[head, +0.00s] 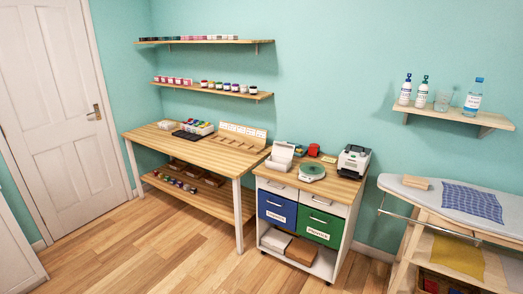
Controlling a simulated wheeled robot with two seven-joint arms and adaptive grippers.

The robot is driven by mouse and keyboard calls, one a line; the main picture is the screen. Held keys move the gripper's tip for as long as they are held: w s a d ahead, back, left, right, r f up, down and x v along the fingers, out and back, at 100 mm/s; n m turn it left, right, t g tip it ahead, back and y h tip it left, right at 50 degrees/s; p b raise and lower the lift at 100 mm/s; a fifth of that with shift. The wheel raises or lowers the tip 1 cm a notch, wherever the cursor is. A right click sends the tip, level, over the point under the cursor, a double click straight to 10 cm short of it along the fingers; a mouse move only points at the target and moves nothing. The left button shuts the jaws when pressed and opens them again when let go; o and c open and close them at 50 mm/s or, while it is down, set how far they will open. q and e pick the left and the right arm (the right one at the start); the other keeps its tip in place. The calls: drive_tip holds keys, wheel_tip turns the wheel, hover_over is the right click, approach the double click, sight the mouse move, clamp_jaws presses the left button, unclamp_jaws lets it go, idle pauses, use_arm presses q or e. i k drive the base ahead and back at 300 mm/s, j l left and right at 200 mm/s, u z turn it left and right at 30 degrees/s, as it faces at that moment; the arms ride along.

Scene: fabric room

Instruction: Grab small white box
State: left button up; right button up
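Several white things could be the small white box. A small white box-like thing (167,125) sits near the left end of the wooden worktable (150,131). A larger white box (280,158) with a raised lid stands on the left of the drawer cabinet's top (324,181). Another white, box-like item (276,240) lies on the cabinet's bottom shelf beside a brown one (301,250). I cannot tell which one is meant. Neither of my grippers shows in the head view, so nothing is seen touching these things.
The cabinet also bears a green-topped scale (311,171) and a white machine (353,161). An ironing board (425,197) stands right, below a wall shelf (457,119) with bottles. Wooden floor (170,255) is free in front of the worktable. A door (65,105) is at left.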

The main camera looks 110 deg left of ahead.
sight(280, 165)
drive_tip(key=u, duration=0.4)
drive_tip(key=j+u, duration=0.15)
drive_tip(key=u, duration=0.7)
drive_tip(key=i+u, duration=0.1)
drive_tip(key=u, duration=0.35)
drive_tip(key=j+u, duration=0.1)
drive_tip(key=u, duration=0.3)
drive_tip(key=i+j+u, duration=0.15)
drive_tip(key=u, duration=0.3)
drive_tip(key=i+u, duration=0.65)
drive_tip(key=u, duration=0.2)
drive_tip(key=i+l, duration=0.1)
drive_tip(key=i, duration=0.15)
drive_tip(key=i+l+u, duration=0.1)
drive_tip(key=i, duration=0.2)
